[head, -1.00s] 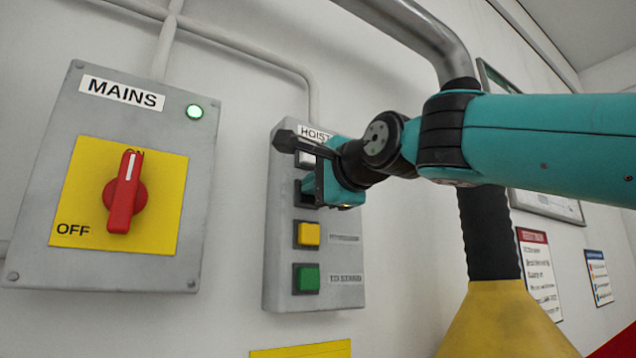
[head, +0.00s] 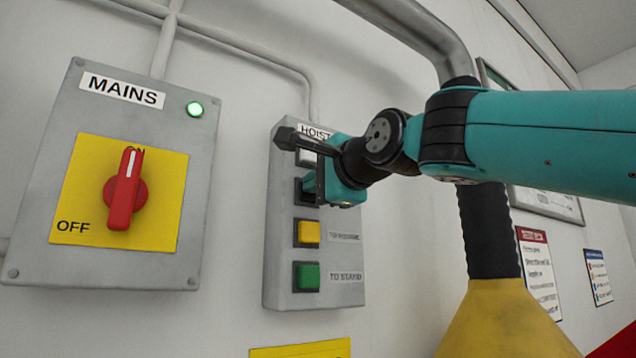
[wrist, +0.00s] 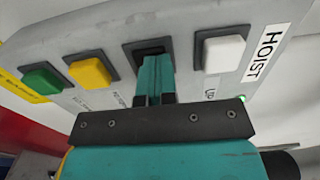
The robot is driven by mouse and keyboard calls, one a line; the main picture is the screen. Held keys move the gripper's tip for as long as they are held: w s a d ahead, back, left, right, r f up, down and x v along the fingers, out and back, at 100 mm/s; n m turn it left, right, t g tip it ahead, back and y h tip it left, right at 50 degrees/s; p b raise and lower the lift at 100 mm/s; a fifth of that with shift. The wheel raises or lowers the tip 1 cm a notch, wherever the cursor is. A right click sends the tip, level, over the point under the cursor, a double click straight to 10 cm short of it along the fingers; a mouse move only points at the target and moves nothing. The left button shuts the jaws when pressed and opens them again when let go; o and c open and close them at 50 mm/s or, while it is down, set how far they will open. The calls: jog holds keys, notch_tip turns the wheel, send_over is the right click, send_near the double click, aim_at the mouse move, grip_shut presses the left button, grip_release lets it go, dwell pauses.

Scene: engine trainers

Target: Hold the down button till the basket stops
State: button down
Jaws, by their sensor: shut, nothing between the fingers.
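The grey HOIST panel (head: 345,264) is on the wall, with a column of buttons. The black button (wrist: 146,47) sits between the white button (wrist: 222,53) marked UP and the yellow button (wrist: 90,72). Its own label is hard to read. My gripper (wrist: 153,62) is shut and empty, its teal fingertips at the black button's square frame, covering much of it. They look to be touching or pressing it. In the head view my gripper (head: 308,186) is at the same button. The basket is not in view.
Below are the yellow button (head: 308,233) and a green button (head: 307,277). A yellow flared hood (head: 505,320) on a pipe stands right, below my arm.

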jog(key=b+v, duration=0.6)
jog(key=v, duration=0.7)
jog(key=shift+s+d+b, duration=0.25)
jog(key=shift+s+b, duration=0.1)
jog(key=shift+b, duration=0.05)
jog(key=shift+r, duration=0.1)
jog(key=b+v, duration=0.2)
jog(key=v, duration=0.5)
dwell(0.5)
